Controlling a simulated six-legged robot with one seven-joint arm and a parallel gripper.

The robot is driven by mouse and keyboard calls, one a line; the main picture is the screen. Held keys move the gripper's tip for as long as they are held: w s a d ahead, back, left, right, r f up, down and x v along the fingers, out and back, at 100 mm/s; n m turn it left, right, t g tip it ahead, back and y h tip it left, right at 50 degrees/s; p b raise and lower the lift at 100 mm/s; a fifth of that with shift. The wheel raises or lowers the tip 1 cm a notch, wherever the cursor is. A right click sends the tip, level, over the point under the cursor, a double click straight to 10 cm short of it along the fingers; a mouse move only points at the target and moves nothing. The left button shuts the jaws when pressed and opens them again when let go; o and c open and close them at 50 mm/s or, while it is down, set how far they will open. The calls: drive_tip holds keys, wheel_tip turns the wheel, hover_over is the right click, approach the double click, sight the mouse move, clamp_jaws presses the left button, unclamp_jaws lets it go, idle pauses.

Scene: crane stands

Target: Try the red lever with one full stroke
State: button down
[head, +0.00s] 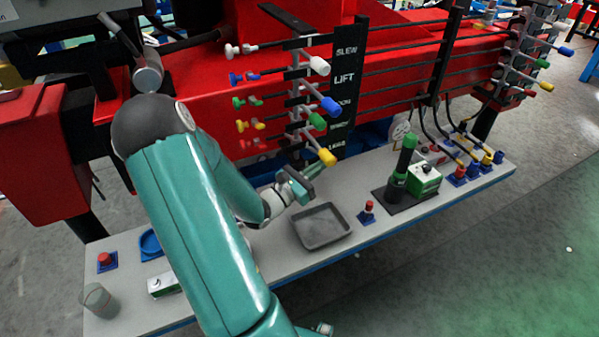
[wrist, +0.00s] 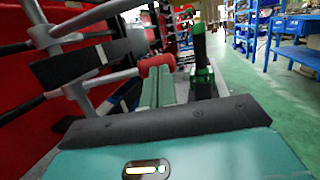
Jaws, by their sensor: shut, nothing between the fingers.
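The red lever's red knob (wrist: 157,64) shows in the wrist view at the end of a grey rod coming from the left. It is just beyond my gripper (wrist: 166,90), close to the fingertips; I cannot tell whether they touch. In the head view my gripper (head: 300,184) is below the yellow lever knob (head: 327,156), at the bottom of the lever stack. The red knob cannot be made out there. Small red fittings (head: 250,144) show on the stack's left side. My gripper is shut and empty.
White (head: 319,66), blue (head: 330,105) and green (head: 317,121) knobs stand above, beside a label plate (head: 344,80). On the bench below are a grey tray (head: 322,226), a red button on a blue base (head: 368,210) and a green cylinder (head: 403,160).

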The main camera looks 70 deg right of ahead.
drive_tip(key=shift+s+d, duration=0.15)
drive_tip(key=shift+s, duration=0.35)
idle(0.4)
